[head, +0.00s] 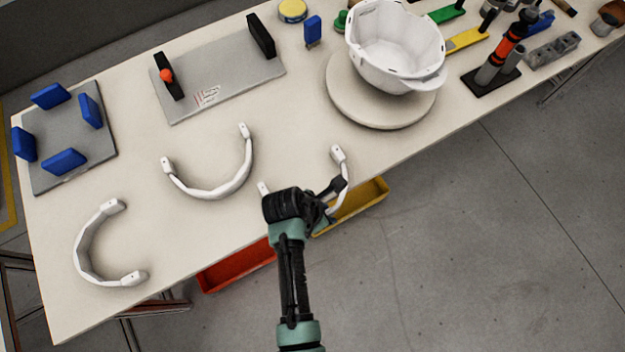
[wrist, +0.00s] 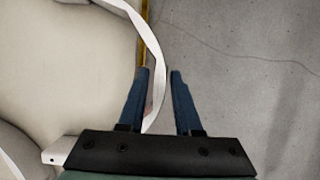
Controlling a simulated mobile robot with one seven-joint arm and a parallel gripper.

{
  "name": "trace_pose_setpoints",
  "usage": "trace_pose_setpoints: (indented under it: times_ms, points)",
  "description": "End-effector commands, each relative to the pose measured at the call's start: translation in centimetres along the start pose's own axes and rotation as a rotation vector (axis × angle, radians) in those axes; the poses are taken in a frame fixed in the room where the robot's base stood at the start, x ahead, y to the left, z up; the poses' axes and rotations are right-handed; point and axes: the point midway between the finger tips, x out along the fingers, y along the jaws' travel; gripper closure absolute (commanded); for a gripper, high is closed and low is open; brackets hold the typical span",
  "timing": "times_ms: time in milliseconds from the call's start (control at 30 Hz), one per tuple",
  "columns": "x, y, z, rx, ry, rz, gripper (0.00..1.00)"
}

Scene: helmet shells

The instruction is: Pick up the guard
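Three white U-shaped guards lie on the table: one at the left front (head: 88,253), one in the middle (head: 213,190), and one at the right front edge (head: 341,168). My gripper (head: 328,192) is at the right one and covers much of its curve. In the wrist view, my open gripper (wrist: 160,78) has its two blue fingers apart. The right guard's curved band (wrist: 153,50) passes between them, nearer the left finger, with a gap to the right finger. I cannot tell whether the left finger touches the band.
A white helmet shell (head: 396,48) sits on a round turntable (head: 375,112) behind. A grey plate with blue blocks (head: 77,127) and a grey fixture (head: 215,83) are left. Red (head: 235,268) and yellow bins (head: 362,204) sit below the front edge. Tools crowd the back right.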

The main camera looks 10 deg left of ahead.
Motion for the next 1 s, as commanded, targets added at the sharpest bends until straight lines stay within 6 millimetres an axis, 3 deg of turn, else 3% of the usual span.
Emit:
trace_pose_setpoints:
  times_ms: [33, 167, 667, 767, 1000]
  points:
    - [0.0, 0.0, 0.0, 0.0, 0.0, 0.0, 0.78]
    - [0.0, 0.0, 0.0, 0.0, 0.0, 0.0, 1.0]
    - [-0.2, 0.0, 0.1, 0.0, 0.0, -0.001, 1.0]
    - [-1.0, 0.0, 0.4, 0.0, -0.001, 0.0, 1.0]
    - [-5.1, 0.0, 2.1, 0.002, -0.001, 0.002, 1.0]
